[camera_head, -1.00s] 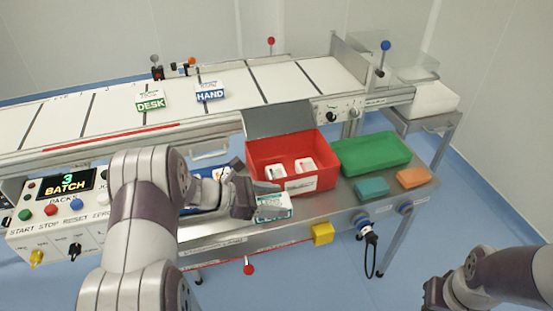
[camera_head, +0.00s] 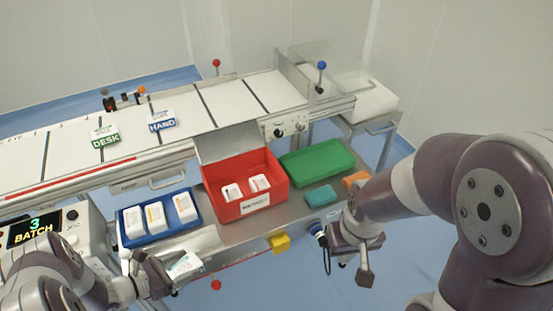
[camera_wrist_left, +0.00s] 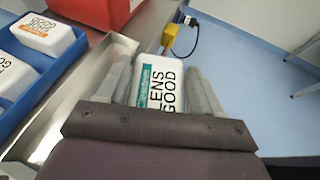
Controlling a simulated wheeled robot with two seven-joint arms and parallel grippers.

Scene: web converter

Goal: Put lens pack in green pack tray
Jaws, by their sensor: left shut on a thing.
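The lens pack (camera_head: 186,265) is white with a teal edge. It is held in my left gripper (camera_head: 168,272), at the bench's front edge in the head view. In the left wrist view the pack (camera_wrist_left: 160,82) sits between the two fingers, with "LENS GOOD" lettering facing the camera. The green pack tray (camera_head: 318,162) lies at the right of the bench, beyond the red bin, and looks empty. My right gripper (camera_head: 350,252) hangs over the front right of the bench, away from the pack; its finger opening is unclear.
A red bin (camera_head: 240,205) with an open lid holds two white packs. A blue tray (camera_head: 158,236) holds three packs. Teal (camera_head: 320,195) and orange (camera_head: 356,178) blocks lie before the green tray. A yellow box (camera_head: 279,242) juts from the front edge.

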